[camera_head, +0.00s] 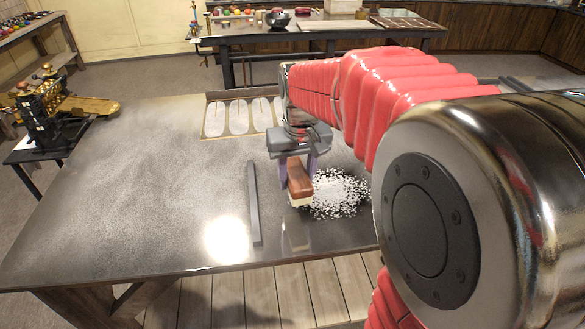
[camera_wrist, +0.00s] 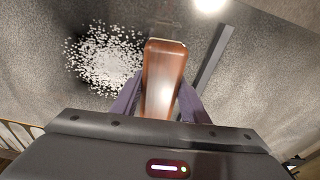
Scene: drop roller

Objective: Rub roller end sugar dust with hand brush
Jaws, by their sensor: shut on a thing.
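My gripper (camera_head: 299,170) is shut on a hand brush (camera_head: 300,180) with a brown wooden handle and pale bristles, held over the dark metal table. In the wrist view the brush (camera_wrist: 163,75) sits between the two purple fingers of my gripper (camera_wrist: 158,98). A pile of white sugar-like grains (camera_head: 340,194) lies on the table just right of the brush; in the wrist view the grains (camera_wrist: 104,58) are to its left. Whether the bristles touch the table is unclear. The drop roller machine (camera_head: 48,108), with brass parts, stands on a small side table at the left.
A dark bar (camera_head: 254,203) lies on the table left of the brush. A tray with pale oval shapes (camera_head: 238,116) is at the table's back edge. The left of the table (camera_head: 120,190) is clear. A second table (camera_head: 320,32) with bowls and trays stands behind.

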